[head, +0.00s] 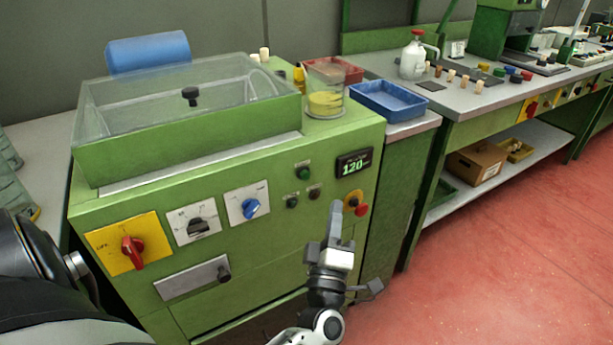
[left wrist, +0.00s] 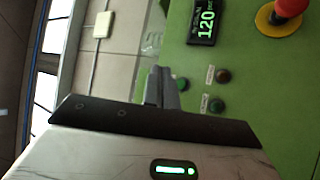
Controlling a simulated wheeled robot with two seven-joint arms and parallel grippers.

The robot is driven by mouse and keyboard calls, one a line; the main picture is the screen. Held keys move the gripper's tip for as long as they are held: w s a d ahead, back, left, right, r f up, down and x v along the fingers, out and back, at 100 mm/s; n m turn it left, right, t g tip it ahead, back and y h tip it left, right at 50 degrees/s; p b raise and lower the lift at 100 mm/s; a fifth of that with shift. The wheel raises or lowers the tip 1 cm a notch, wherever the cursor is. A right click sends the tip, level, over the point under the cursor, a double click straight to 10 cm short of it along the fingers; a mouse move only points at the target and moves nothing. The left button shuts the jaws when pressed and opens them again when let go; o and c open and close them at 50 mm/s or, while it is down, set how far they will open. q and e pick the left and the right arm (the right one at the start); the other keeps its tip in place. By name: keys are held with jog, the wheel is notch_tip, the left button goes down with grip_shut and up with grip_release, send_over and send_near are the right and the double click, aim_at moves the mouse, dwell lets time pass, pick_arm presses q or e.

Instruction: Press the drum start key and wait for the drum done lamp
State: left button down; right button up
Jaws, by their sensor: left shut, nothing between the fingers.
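The green drum machine (head: 240,240) carries a clear-lidded box on top. Its front panel has an upper green round fitting (head: 304,173), a lower green one (head: 292,201) and a dark red one (head: 315,193). Their labels are too small to read, and I cannot tell which is key or lamp. A display (head: 353,163) reads 120. My left gripper (head: 335,208) is shut and empty, in front of the panel near the red stop button (head: 361,210). In the left wrist view its fingertips (left wrist: 160,85) appear beside the upper green fitting (left wrist: 183,84); contact cannot be told. My right gripper is out of view.
The panel also has a red rotary switch (head: 132,251), a black knob (head: 197,227) and a blue knob (head: 250,208). A beaker with yellow contents (head: 325,99) stands on the machine's right end. A blue tray (head: 388,102) lies beyond. The red floor at right is clear.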

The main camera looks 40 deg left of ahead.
aim_at(305, 175)
pick_arm(q)
jog(key=w+a+b, duration=0.1)
jog(key=w+a, duration=0.2)
jog(key=a, duration=0.4)
jog(key=shift+a, duration=0.3)
dwell(0.8)
jog(key=shift+w, duration=0.1)
dwell(0.9)
jog(key=shift+w+a, duration=0.1)
jog(key=shift+a, duration=0.25)
jog(key=shift+w+a, duration=0.2)
jog(key=shift+a, duration=0.25)
dwell(0.6)
jog(key=shift+d, duration=0.1)
jog(key=shift+s+d, duration=0.35)
jog(key=shift+d, duration=0.4)
jog(key=shift+d, duration=0.1)
